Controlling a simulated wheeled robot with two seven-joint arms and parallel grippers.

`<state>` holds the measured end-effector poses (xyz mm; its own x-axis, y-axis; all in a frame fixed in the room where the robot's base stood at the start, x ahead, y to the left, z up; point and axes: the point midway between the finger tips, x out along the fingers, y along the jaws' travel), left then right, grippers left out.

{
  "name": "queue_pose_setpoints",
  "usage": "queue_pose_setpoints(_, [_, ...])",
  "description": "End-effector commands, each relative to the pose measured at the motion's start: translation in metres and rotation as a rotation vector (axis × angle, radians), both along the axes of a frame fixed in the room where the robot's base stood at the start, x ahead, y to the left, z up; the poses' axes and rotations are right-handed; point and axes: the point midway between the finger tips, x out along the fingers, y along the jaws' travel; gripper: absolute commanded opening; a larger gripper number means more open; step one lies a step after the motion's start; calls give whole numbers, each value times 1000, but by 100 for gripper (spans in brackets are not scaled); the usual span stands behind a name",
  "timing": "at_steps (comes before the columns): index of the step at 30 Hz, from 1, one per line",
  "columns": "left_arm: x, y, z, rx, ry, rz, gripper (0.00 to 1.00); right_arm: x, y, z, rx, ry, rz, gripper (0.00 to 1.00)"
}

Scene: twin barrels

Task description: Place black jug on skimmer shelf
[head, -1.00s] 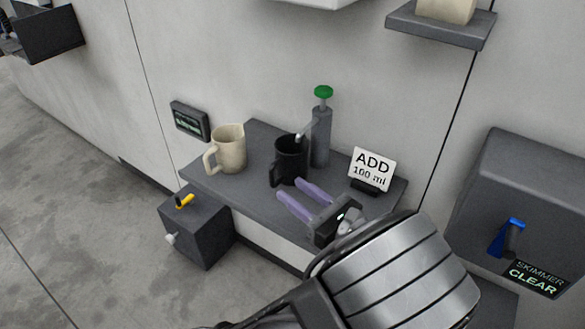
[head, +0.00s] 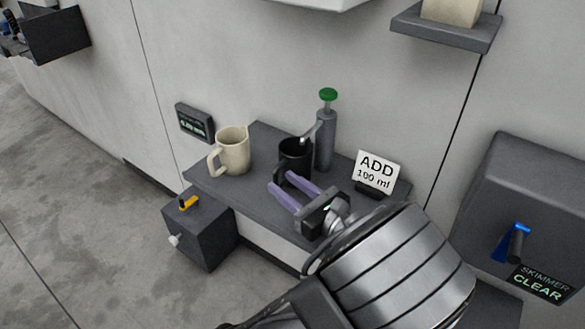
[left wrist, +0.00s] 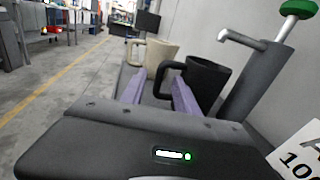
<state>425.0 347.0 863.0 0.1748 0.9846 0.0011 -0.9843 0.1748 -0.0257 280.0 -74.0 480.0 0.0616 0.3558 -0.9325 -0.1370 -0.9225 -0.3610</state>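The black jug (head: 296,158) stands upright on a grey wall shelf (head: 228,187), under the spout of a green-topped pump bottle. My left gripper (head: 280,179) is open at the jug's near side. In the left wrist view the jug (left wrist: 208,80) shows beyond the purple fingers (left wrist: 158,76). Its handle appears in the gap between them; I cannot tell if they touch it. A dark box labelled "SKIMMER CLEAR" (head: 530,195) is at the right. A grey surface (head: 503,306) shows below it, partly hidden by my arm. My right gripper is not in view.
A cream jug (head: 234,152) stands left of the black jug. The pump bottle (head: 326,140) is close behind it. An "ADD 100 ml" sign (head: 376,172) stands to the right. A dark box with a yellow lever (head: 200,230) sits below the shelf's left end.

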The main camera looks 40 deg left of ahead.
Motion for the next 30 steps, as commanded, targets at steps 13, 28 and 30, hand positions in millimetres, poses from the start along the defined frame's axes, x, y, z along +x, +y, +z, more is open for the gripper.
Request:
queue_pose_setpoints(13, [6,38,0,-1,0,1,37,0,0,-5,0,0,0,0])
queue_pose_setpoints(28, [6,38,0,-1,0,1,33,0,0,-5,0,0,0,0])
queue_pose_setpoints(30, [6,38,0,-1,0,0,28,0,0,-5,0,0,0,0])
